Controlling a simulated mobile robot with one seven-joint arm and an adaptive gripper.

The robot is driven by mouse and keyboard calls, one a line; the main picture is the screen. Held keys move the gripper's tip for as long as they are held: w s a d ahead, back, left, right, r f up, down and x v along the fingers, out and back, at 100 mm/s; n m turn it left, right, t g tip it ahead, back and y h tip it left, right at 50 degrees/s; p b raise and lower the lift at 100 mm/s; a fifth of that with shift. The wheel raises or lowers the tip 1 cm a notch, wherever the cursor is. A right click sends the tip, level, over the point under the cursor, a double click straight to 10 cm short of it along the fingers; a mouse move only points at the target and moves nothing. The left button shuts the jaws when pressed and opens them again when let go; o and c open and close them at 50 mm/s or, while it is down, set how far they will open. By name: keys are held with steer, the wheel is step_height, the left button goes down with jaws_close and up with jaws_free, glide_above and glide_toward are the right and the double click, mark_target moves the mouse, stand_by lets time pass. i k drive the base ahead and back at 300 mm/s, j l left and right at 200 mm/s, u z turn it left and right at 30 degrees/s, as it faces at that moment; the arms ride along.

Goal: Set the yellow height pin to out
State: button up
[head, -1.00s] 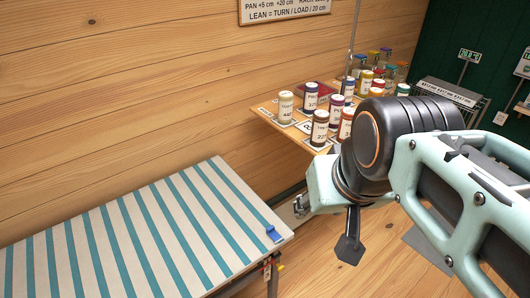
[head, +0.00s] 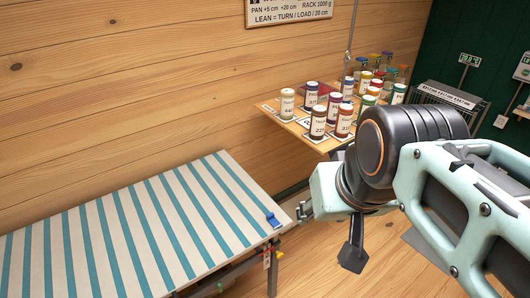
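A small yellow piece (head: 279,254), which looks like the yellow height pin, shows under the right end of the striped table (head: 136,225). It is too small to tell whether it is in or out. A red piece (head: 266,258) with a pale tag is just left of it, and a green piece (head: 218,287) is farther left along the underframe. My gripper (head: 328,232) hangs to the right of the table end, apart from the yellow piece. It is partly hidden by my wrist, and its opening cannot be made out.
A blue clip (head: 273,220) is on the table's right corner. A wire basket (head: 446,97) is at the back right. Wooden floor (head: 310,275) shows clear right of the table.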

mark_target(280, 255)
steer(key=u, duration=1.4)
steer(key=i+l+z, duration=0.1)
steer(key=z, duration=0.35)
steer(key=i+l+z, duration=0.1)
steer(key=z, duration=0.4)
steer(key=i+z, duration=0.15)
steer(key=z, duration=0.3)
